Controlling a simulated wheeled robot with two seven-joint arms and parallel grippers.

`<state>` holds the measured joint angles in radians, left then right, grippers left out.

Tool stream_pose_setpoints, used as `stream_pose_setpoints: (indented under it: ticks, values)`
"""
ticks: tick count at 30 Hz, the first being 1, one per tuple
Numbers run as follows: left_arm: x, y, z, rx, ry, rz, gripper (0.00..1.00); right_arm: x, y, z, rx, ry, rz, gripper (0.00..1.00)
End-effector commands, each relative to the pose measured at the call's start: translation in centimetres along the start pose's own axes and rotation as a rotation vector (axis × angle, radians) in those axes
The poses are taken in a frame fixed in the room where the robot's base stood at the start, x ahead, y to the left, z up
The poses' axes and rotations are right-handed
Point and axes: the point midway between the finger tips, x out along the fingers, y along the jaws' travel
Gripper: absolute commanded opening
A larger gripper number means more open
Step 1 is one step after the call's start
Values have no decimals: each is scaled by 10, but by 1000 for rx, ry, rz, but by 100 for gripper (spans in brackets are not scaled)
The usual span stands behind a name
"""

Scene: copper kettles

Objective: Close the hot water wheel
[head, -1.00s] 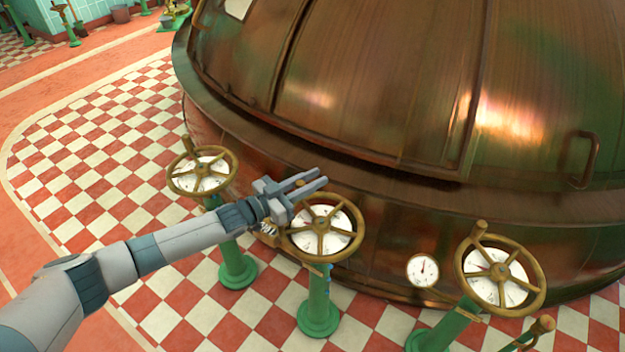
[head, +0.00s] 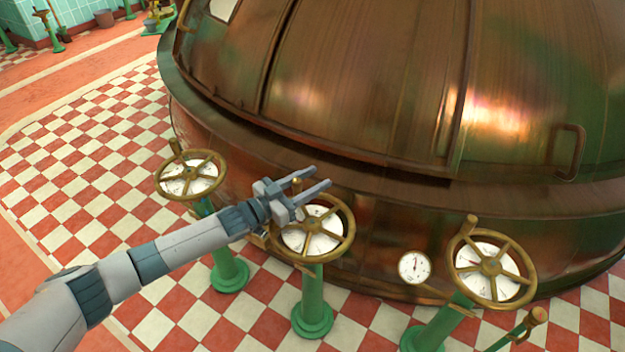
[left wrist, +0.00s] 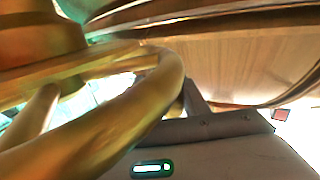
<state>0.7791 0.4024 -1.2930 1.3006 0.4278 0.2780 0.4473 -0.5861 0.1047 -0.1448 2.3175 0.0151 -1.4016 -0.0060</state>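Several brass wheels on green posts stand before the copper kettle; I see no label naming the hot water wheel. The middle wheel (head: 342,243) has a dial behind its spokes, and its upright brass knob (head: 297,187) shows between my left gripper's fingers. My left gripper (head: 322,177) is open at this wheel's upper left rim; I cannot tell whether it touches the knob. In the left wrist view, a brass rim (left wrist: 150,100) crosses close in front of the gripper's dark body (left wrist: 215,130). My right gripper is out of view.
Another wheel (head: 190,176) stands to the left and one (head: 492,268) to the right. A small gauge (head: 414,267) sits between the middle and right wheels. The copper kettle (head: 370,80) fills the back. The checkered floor (head: 75,170) is clear at left.

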Motion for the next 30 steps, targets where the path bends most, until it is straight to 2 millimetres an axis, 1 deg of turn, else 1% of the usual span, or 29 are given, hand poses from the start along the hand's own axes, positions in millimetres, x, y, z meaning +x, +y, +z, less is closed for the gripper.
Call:
stream_pose_setpoints:
  ticks: [13,19,23,26,30]
  values:
    - [-1,-2,0,2,0,-3,39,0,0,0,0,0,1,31]
    - [-9,-3,0,1,-1,-4,39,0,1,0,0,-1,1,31]
    - [-23,-3,0,2,-1,-4,39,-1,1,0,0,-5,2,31]
    - [-39,-3,0,2,-2,-4,39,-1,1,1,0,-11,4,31]
    - [-65,-3,0,1,-2,-4,39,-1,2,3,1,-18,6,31]
